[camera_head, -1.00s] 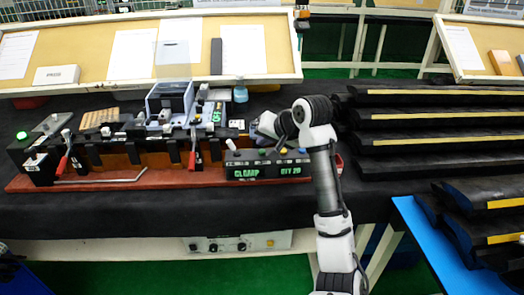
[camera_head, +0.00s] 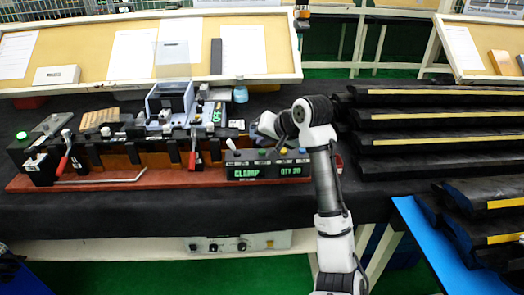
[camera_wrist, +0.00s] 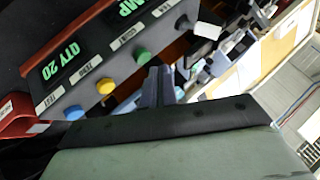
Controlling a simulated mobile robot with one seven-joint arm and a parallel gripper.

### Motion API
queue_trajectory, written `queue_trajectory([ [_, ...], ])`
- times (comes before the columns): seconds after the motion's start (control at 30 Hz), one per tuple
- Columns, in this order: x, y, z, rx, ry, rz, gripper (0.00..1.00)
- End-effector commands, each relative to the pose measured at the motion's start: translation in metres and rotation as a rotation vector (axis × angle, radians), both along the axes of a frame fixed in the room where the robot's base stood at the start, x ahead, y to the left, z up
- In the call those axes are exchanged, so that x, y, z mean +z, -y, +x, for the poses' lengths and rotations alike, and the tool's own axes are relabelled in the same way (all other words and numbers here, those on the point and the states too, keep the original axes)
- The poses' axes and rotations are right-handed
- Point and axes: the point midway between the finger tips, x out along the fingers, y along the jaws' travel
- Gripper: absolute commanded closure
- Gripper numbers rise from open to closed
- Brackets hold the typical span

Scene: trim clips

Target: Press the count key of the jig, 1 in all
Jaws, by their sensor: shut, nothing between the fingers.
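The jig (camera_head: 110,183) is a long red-based fixture on the bench. Its black control box (camera_head: 240,176) stands at the right end, with green text reading CLAMP and QTY 20. In the wrist view, the green key (camera_wrist: 142,55) sits beside the label that appears to read COUNT. The yellow key (camera_wrist: 105,87) and blue key (camera_wrist: 74,112) follow along the row. My gripper (camera_wrist: 158,84) is shut and empty, its fingertips close to the green key; contact cannot be told. In the head view my arm mostly hides the fingers.
Red-handled clamps (camera_head: 64,162) stand along the jig at left. A blue-grey holder (camera_head: 168,100) is behind it. Stacked black trim parts (camera_head: 430,120) lie to the right of my arm. A tilted board with papers (camera_head: 90,50) closes off the back.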

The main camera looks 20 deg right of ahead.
Motion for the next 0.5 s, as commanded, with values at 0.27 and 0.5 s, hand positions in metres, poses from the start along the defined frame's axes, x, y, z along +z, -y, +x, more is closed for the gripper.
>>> queue_trajectory([
  [0.27, -0.0053, -0.0004, 0.0, 0.001, -0.001, 0.002, 1.0],
  [0.5, -0.0086, 0.0001, -0.0001, -0.001, -0.001, -0.001, 1.0],
])
